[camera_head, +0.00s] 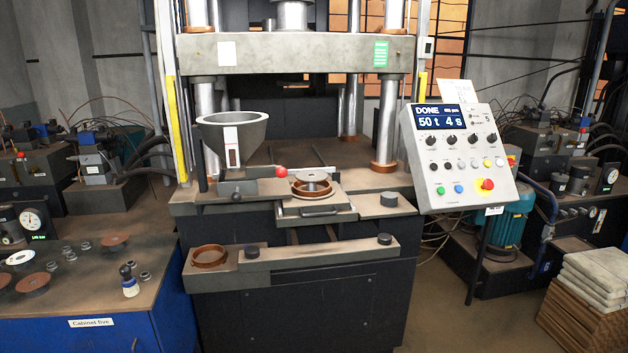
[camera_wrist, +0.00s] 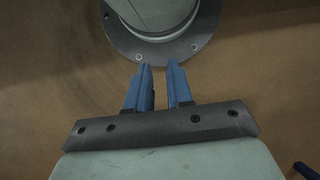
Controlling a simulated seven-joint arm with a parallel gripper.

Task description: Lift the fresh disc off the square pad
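A square plate with a front handle (camera_head: 318,213) sticks out at the front of the press. A round brown ring (camera_head: 297,189) with a grey round piece (camera_head: 313,186) in its middle sits on it. I cannot tell whether this plate is the square pad or whether the fresh disc is in that stack. Another brown ring (camera_head: 209,263) lies on the squarish left end of the lower shelf (camera_head: 190,283). My gripper (camera_wrist: 159,66) shows only in the wrist view. Its two blue fingers stand slightly apart with nothing between them, far from any disc.
The blue cabinet (camera_head: 165,325) at left carries brown discs (camera_head: 33,282), a white disc (camera_head: 20,257), several small nuts and a small bottle (camera_head: 130,285). A grey funnel (camera_head: 232,135) stands left on the press. The control panel (camera_head: 460,155) stands right, reading DONE.

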